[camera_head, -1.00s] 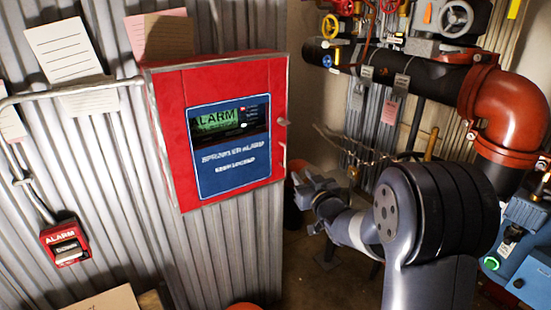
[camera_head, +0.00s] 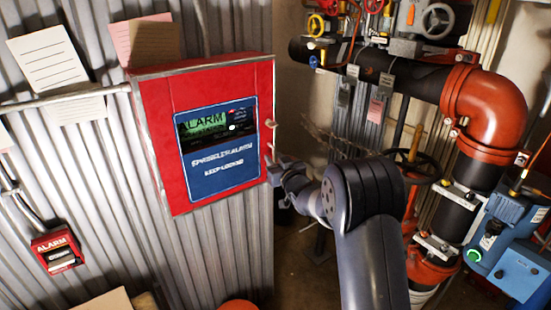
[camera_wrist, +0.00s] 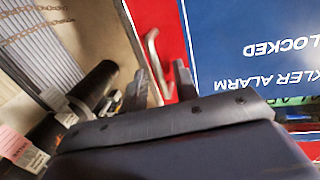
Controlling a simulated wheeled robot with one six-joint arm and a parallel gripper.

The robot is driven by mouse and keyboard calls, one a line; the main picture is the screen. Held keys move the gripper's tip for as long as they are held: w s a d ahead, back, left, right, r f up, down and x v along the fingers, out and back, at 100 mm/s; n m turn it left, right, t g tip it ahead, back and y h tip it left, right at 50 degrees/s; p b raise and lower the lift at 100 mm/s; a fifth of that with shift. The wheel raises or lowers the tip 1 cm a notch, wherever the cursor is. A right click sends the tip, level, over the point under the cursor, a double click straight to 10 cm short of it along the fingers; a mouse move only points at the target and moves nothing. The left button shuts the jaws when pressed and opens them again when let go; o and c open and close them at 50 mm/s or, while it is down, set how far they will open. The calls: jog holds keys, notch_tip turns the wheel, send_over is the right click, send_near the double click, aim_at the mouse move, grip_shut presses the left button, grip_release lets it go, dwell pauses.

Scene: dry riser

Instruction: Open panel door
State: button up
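The panel door (camera_head: 221,140) is the red front of a wall-mounted alarm cabinet, with a blue label; it looks closed. Its metal handle (camera_head: 268,150) stands out at the right edge. In the wrist view the handle (camera_wrist: 154,52) shows as a bent silver bar in front of the red door (camera_wrist: 168,22). My gripper (camera_head: 278,170) is at the lower right edge of the door, close to the handle's lower end. In the wrist view my gripper (camera_wrist: 164,66) has its fingers apart, with the handle appearing between them. Contact cannot be told.
A red alarm pull box (camera_head: 58,250) hangs on the corrugated wall at lower left. Black and red pipes (camera_head: 485,105) with valve wheels (camera_head: 436,20) fill the right side. A blue device (camera_head: 508,235) sits at lower right. Open floor shows right of the cabinet.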

jog(key=shift+c, duration=0.6)
grip_shut()
